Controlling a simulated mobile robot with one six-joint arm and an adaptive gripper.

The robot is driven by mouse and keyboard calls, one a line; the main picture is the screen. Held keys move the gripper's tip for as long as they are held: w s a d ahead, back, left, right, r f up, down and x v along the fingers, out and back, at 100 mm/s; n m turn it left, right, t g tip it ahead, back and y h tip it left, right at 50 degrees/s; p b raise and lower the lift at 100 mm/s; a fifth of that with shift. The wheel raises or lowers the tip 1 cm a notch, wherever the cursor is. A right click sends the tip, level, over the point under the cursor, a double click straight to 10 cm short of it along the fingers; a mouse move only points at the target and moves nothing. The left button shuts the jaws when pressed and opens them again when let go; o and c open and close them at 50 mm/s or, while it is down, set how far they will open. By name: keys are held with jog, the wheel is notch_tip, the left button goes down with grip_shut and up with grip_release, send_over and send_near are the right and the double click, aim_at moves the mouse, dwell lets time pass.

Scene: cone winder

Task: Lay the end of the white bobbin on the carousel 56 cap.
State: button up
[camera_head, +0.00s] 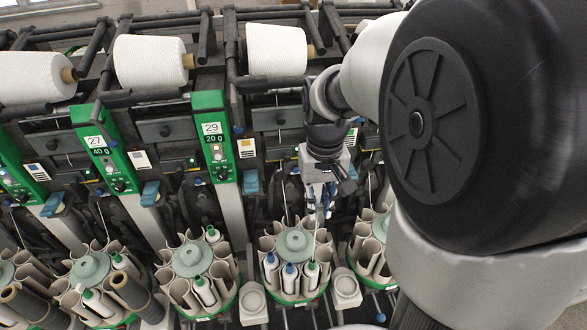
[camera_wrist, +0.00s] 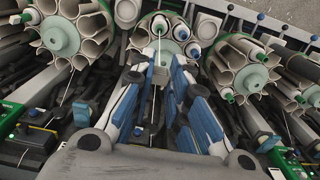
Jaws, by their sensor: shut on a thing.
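My gripper (camera_head: 318,212) points down over the far edge of a carousel and is shut on a thin white yarn end. The yarn runs down from my fingers to a white bobbin with a green tip (camera_head: 312,272), upright in a front pocket. The carousel's round grey-green cap (camera_head: 295,243) is just left of and below my fingertips; no number is readable on it. In the wrist view my blue-padded fingers (camera_wrist: 165,95) reach toward this carousel, and the yarn (camera_wrist: 159,48) stretches to the green-tipped bobbin (camera_wrist: 158,28). The fingers hide the yarn's very end.
Two blue-tipped bobbins (camera_head: 290,272) stand left of the green-tipped one. A neighbouring carousel (camera_head: 192,260) is at left, another (camera_head: 375,235) at right, partly behind my arm. Green panels marked 27 (camera_head: 105,150) and 29 (camera_head: 215,145) and white cones (camera_head: 275,48) stand behind.

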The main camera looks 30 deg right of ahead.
dwell(0.3)
jog(key=b, duration=0.9)
send_over(296, 239)
notch_tip(296, 239, down, 19)
jog(key=shift+r, duration=0.1)
notch_tip(296, 239, down, 4)
jog(key=b, duration=0.3)
jog(key=shift+r, duration=0.1)
jog(key=shift+f, duration=0.55)
jog(key=o, duration=0.7)
jog(key=shift+o, duration=0.3)
jog(key=o, duration=0.4)
